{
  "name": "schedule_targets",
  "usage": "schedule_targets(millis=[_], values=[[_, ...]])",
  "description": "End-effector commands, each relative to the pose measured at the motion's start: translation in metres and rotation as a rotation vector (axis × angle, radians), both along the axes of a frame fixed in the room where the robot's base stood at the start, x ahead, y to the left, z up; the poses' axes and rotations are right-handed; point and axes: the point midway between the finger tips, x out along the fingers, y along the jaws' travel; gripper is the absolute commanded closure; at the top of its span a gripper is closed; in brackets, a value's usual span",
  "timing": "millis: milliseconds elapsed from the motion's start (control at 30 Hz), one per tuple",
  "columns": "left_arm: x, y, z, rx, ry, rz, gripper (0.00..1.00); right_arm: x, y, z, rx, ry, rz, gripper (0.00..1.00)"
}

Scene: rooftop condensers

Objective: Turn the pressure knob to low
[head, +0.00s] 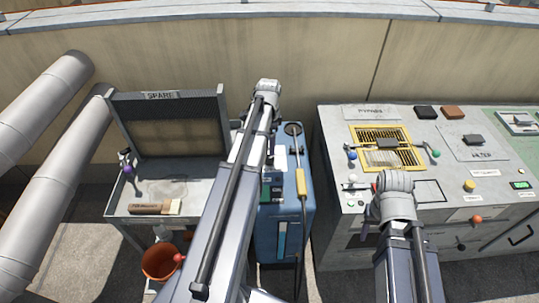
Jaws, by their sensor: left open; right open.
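A tall blue unit (302,225) stands between the two benches, with a round black part (293,129) on top and a yellow-handled wand (302,184) at its right side. My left arm covers much of its left side and part of a small dark panel. No knob marked pressure can be made out. My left gripper (267,88) is at the far end of the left arm, above the unit's back in the picture. Neither set of fingers shows clearly, and neither seems to hold anything.
The right grey bench (335,130) carries a yellow-framed filter (386,147), colored knobs and dark blocks. The left bench (190,199) has a board marked SPARE (165,120) and a brush (155,207). An orange bucket (160,263) stands below. A wall closes the back.

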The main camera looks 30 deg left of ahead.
Motion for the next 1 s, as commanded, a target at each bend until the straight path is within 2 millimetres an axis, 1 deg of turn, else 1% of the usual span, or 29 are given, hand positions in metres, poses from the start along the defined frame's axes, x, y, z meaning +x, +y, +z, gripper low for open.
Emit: schedule_targets(millis=[167, 333, 467, 800, 900, 1000], values=[[0.000, 0.000, -0.002, 0.000, 0.000, -0.001, 0.19, 0.000, 0.000, -0.002, 0.000, 0.000, 0.000, 0.50], [0.000, -0.001, -0.012, 0.000, 0.000, 0.000, 0.19, 0.000, 0.000, -0.012, 0.000, 0.000, 0.000, 0.50], [0.000, -0.001, -0.025, 0.000, 0.000, 0.000, 0.19, 0.000, 0.000, -0.025, 0.000, 0.000, 0.000, 0.50], [0.000, -0.001, -0.068, 0.000, 0.000, 0.001, 0.19, 0.000, 0.000, -0.068, 0.000, 0.000, 0.001, 0.50], [0.000, -0.001, -0.076, 0.000, 0.000, 0.001, 0.19, 0.000, 0.000, -0.076, 0.000, 0.000, 0.001, 0.50], [0.000, -0.001, -0.079, 0.000, 0.000, 0.001, 0.19, 0.000, 0.000, -0.079, 0.000, 0.000, 0.001, 0.50]])
